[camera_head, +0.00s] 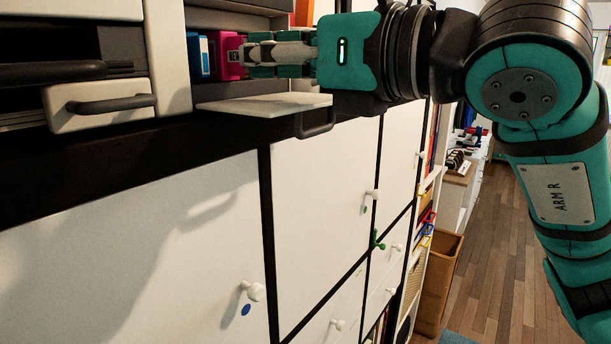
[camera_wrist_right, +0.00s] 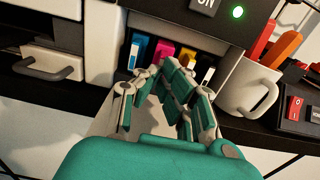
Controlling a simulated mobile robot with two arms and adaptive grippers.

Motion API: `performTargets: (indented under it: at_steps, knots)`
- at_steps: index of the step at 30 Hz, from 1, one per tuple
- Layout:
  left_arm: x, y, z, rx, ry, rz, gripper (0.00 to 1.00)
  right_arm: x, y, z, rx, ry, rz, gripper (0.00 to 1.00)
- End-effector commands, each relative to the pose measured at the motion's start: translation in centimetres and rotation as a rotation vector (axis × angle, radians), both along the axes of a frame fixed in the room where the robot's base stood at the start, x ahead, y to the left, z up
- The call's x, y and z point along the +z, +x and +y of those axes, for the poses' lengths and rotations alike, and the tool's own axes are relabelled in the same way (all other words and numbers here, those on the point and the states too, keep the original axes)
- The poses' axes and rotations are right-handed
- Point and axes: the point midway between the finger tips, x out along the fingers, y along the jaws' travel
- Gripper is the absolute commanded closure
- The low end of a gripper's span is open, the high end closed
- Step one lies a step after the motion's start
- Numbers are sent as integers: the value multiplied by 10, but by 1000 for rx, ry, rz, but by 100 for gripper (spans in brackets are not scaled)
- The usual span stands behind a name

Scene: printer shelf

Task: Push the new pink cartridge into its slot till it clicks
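The pink cartridge (camera_head: 221,57) stands upright in the printer bay, right of a blue cartridge (camera_head: 197,58). It also shows in the right wrist view (camera_wrist_right: 165,48), between the blue and a yellow cartridge (camera_wrist_right: 187,54). My right gripper (camera_head: 246,53) reaches in from the right, with its fingertips at the pink cartridge's front face. In the right wrist view its fingers (camera_wrist_right: 160,69) come close together at the tips, just in front of the cartridge. They hide its lower part, so I cannot tell contact, grip or seating depth. My left gripper is not in view.
An open white flap (camera_head: 265,103) with a dark handle lies below the bay and under my gripper. A drawer with a dark handle (camera_head: 110,103) is at left. In the wrist view a white mug (camera_wrist_right: 245,88) and a red switch (camera_wrist_right: 295,107) stand at right.

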Motion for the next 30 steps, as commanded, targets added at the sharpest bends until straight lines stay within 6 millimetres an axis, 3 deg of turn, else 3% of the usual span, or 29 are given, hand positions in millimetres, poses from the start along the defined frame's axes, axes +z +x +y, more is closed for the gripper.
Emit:
performTargets:
  at_steps: [30]
  knots:
    - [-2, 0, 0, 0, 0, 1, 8, 0, 12, 17, 0, -1, -1, 100]
